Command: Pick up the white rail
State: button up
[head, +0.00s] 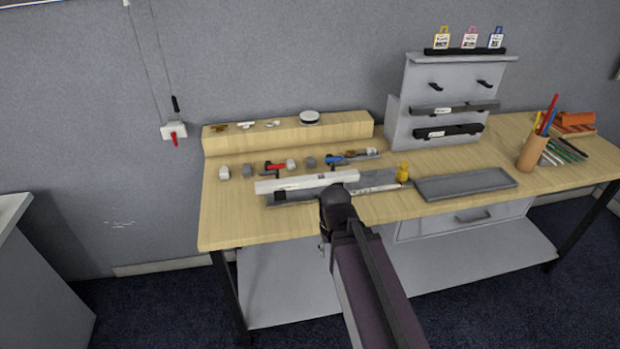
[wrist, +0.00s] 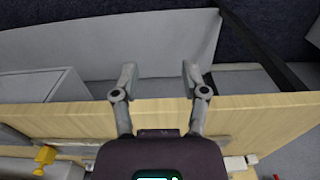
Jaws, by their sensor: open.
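The white rail (head: 306,182) is a long white bar lying lengthwise near the front of the wooden table in the head view. Dark and grey parts show along its lower side. My gripper (head: 337,200) is at the table's front, and its dark body overlaps the right part of the rail in this view. In the wrist view my gripper (wrist: 159,80) is open, its two fingers spread wide with nothing between them. The fingertips point past the wooden table edge. I cannot clearly make out the rail in the wrist view.
The wooden table (head: 226,225) holds a yellow figure (head: 403,172), a grey tray (head: 466,184) and a pencil cup (head: 532,152). Red (head: 277,167) and blue (head: 335,159) tools lie behind the rail. A wooden step (head: 290,134) and a grey rack (head: 409,89) stand at the back.

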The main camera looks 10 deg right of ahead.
jog(key=shift+a, duration=0.2)
jog(key=o, duration=0.5)
jog(key=shift+a, duration=0.1)
jog(key=shift+o, duration=0.5)
jog(key=shift+w, duration=0.25)
jog(key=w+a+r+m+t+h, duration=0.1)
jog(key=w+a+m+h, duration=0.1)
jog(key=w, duration=0.4)
jog(key=w+a+r+m+t+h+b, duration=0.1)
jog(key=w+a+m+h, duration=0.1)
jog(key=w+m+h, duration=0.2)
jog(key=w+a+r+m+t+h+b, duration=0.1)
jog(key=w+a+r+m+h, duration=0.1)
jog(key=w, duration=0.6)
jog(key=shift+m+h, duration=0.6)
jog(key=shift+m, duration=0.3)
jog(key=w+a+r+m+t+h, duration=0.2)
jog(key=w+a+r+m, duration=0.1)
jog(key=w+a+r, duration=0.1)
jog(key=shift+w+a+m+h+b, duration=0.35)
jog(key=shift+w+a, duration=0.2)
jog(key=shift+a, duration=0.2)
